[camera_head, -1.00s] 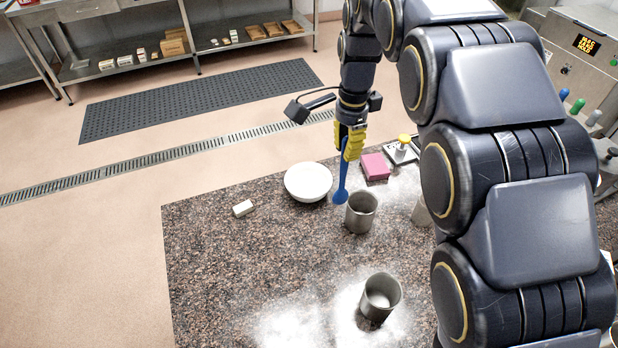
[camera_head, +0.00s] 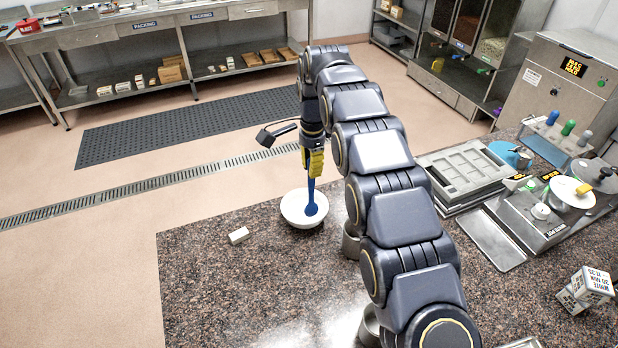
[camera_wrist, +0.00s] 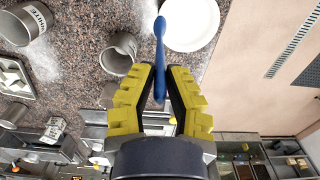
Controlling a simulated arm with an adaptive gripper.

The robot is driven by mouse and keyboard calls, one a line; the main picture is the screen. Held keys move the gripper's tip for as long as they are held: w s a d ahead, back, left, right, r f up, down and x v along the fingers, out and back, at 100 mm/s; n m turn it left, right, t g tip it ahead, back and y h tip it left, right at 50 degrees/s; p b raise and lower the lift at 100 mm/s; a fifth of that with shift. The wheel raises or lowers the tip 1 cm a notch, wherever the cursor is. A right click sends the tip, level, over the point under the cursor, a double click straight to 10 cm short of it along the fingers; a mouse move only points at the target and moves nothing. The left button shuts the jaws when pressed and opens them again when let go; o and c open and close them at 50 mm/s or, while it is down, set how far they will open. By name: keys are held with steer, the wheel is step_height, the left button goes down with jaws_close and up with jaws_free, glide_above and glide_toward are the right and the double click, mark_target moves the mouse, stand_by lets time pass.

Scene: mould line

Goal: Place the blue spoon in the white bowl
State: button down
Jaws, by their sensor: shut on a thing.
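My gripper (camera_head: 313,168) is shut on the handle of the blue spoon (camera_head: 311,205). The spoon hangs upright with its head down. In the head view the spoon's head overlaps the inside of the white bowl (camera_head: 290,210); whether it touches the bowl is unclear. In the wrist view the spoon (camera_wrist: 159,55) runs out between the yellow fingers (camera_wrist: 162,75), and its head lies at the left edge of the white bowl (camera_wrist: 195,25).
A small white block (camera_head: 238,235) lies left of the bowl on the speckled counter (camera_head: 230,290). A grey metal cup (camera_head: 350,243) stands close right of the bowl, partly behind my arm. Another cup (camera_head: 370,325) is nearer. The left counter is mostly clear.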

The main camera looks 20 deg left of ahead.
mark_target(309, 179)
steer(key=shift+w+a+f, duration=0.25)
steer(key=shift+w+f, duration=0.15)
steer(key=shift+f, duration=0.65)
steer(key=shift+w+a+f, duration=0.25)
steer(key=shift+w+f, duration=0.15)
steer(key=shift+f, duration=0.7)
steer(key=shift+w+a+f, duration=0.25)
steer(key=shift+w+f, duration=0.15)
steer(key=shift+f, duration=0.8)
steer(key=c, duration=1.2)
jaws_free()
steer(key=shift+o, duration=0.2)
step_height(309, 179, up, 8)
steer(key=shift+f, duration=0.1)
